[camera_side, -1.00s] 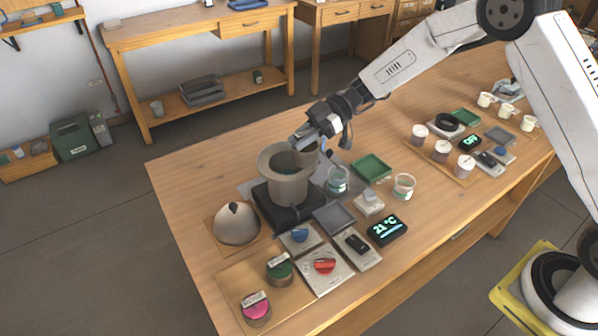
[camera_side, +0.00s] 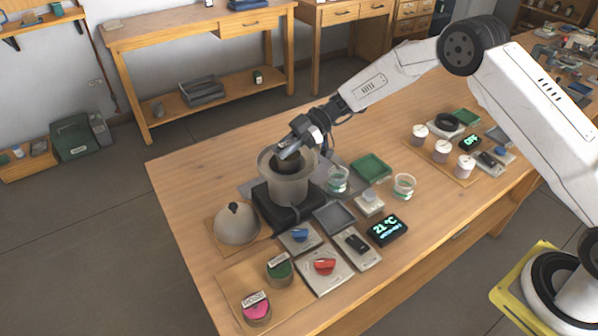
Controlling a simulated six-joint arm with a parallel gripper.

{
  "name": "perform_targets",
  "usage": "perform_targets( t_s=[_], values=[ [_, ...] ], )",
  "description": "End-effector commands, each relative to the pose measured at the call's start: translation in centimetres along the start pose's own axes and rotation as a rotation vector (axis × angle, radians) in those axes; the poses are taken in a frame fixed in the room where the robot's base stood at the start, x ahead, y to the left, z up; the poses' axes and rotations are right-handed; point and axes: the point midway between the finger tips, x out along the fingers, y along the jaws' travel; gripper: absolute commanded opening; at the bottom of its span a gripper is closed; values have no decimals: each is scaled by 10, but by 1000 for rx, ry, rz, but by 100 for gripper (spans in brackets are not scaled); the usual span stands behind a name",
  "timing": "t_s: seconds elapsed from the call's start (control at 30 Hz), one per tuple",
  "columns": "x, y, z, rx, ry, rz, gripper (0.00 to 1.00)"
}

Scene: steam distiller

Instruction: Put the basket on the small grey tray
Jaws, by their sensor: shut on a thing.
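The small grey tray (camera_side: 334,216) lies flat and empty on the table, just right of the pot's dark base. The grey pot (camera_side: 287,187) stands upright and open on that dark base (camera_side: 270,206). My gripper (camera_side: 289,152) is at the pot's mouth, pointing down and left. It is shut on the basket (camera_side: 287,166), a dark rounded shape within the pot's rim. The basket's lower part is hidden by the pot wall, so I cannot tell how deep it sits.
A domed lid (camera_side: 237,226) sits left of the pot. Two glass beakers (camera_side: 338,180) (camera_side: 403,186) and a green tray (camera_side: 371,167) stand to the right. A display (camera_side: 387,230), a red-knob plate (camera_side: 325,268) and jars (camera_side: 279,270) lie in front. The table's back left is clear.

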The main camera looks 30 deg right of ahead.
Motion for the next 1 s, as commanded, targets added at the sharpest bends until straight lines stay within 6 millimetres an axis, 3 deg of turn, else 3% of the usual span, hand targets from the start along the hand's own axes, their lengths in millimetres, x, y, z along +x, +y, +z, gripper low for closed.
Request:
perform_targets(
  t_s=[0.33, 0.9, 0.93, 1.0],
  values=[
    [14, 7, 29, 3, -1, -1, 0],
    [17, 7, 36, 1, -1, -1, 0],
    [17, 7, 36, 1, -1, 0, 27],
    [17, 7, 36, 1, -1, -1, 49]
  ],
)
